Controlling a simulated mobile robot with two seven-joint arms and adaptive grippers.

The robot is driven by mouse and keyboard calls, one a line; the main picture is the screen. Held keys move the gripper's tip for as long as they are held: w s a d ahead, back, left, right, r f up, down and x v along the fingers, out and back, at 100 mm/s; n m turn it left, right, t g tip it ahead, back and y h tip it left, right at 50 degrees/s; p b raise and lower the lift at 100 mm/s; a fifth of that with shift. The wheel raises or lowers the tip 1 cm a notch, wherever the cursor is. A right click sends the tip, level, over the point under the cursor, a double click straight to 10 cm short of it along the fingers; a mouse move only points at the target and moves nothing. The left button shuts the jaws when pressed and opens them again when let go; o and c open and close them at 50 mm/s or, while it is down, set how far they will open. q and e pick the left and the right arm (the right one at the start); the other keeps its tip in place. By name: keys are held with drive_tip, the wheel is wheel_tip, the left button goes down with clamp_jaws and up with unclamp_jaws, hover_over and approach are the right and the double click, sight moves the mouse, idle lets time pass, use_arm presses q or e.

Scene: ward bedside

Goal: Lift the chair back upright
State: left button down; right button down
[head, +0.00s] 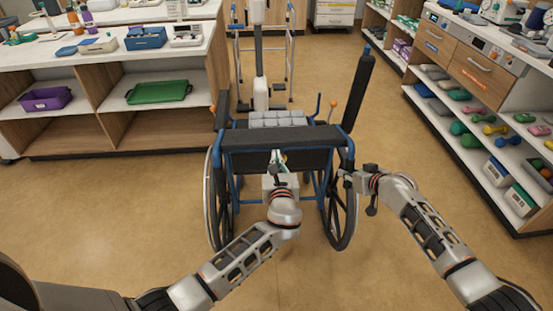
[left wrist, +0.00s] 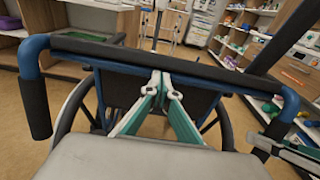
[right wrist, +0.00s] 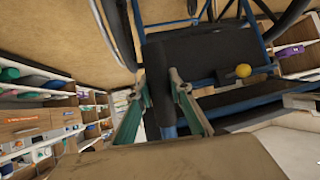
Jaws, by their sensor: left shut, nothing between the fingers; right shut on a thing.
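The wheelchair (head: 209,200) stands on its wheels in mid-floor, seen from behind. It has a blue tube frame and a black back (head: 300,158) with a padded top bar (head: 282,137); the bar also shows in the left wrist view (left wrist: 115,52). The back looks leaned towards me; its exact angle is hard to tell. My left gripper (head: 277,156) is shut and empty at the middle of the back, just behind the bar. My right gripper (head: 346,177) is shut on the right push handle (right wrist: 157,72). The left push handle (left wrist: 36,106) is free.
A long black pad (head: 359,88) sticks up at the chair's right. A walking frame (head: 291,60) stands behind the chair. A shelf unit (head: 140,133) stands left, another (head: 480,150) right, with dumbbells and boxes. The floor beside both wheels is clear.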

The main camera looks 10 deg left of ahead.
use_arm(q)
drive_tip(key=shift+w+a+r, duration=0.1)
drive_tip(key=shift+w+r, duration=0.05)
drive_tip(key=shift+r, duration=0.4)
drive_tip(key=shift+w+r, duration=0.15)
drive_tip(key=shift+r, duration=0.4)
use_arm(e)
drive_tip(key=shift+w+r, duration=0.15)
drive_tip(key=shift+r, duration=0.2)
drive_tip(key=c, duration=1.9)
unclamp_jaws()
drive_tip(key=shift+o, duration=0.6)
drive_tip(key=shift+f, duration=0.15)
